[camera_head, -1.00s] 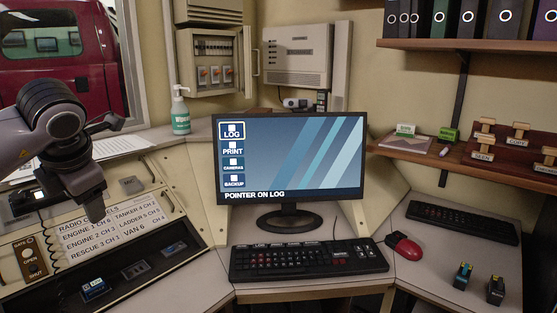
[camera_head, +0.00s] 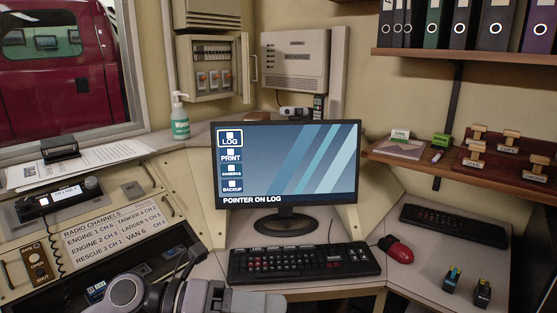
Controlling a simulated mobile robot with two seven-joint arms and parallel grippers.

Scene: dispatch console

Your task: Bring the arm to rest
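My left arm (camera_head: 125,291) shows low at the bottom edge, left of centre, in front of the console. Dark curved parts (camera_head: 183,262) stick up from it over the lower slots of the radio panel. I cannot tell whether its fingers are open or shut, and nothing is seen held. My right gripper is not in view. The monitor (camera_head: 288,165) shows LOG outlined, with "POINTER ON LOG" along the bottom.
The keyboard (camera_head: 303,262) lies below the monitor, with a red mouse (camera_head: 397,249) to its right. The radio panel (camera_head: 120,228) and handset (camera_head: 66,196) are at the left. A second keyboard (camera_head: 454,226) and two small dark devices lie at the right. A sanitizer bottle (camera_head: 180,118) stands behind.

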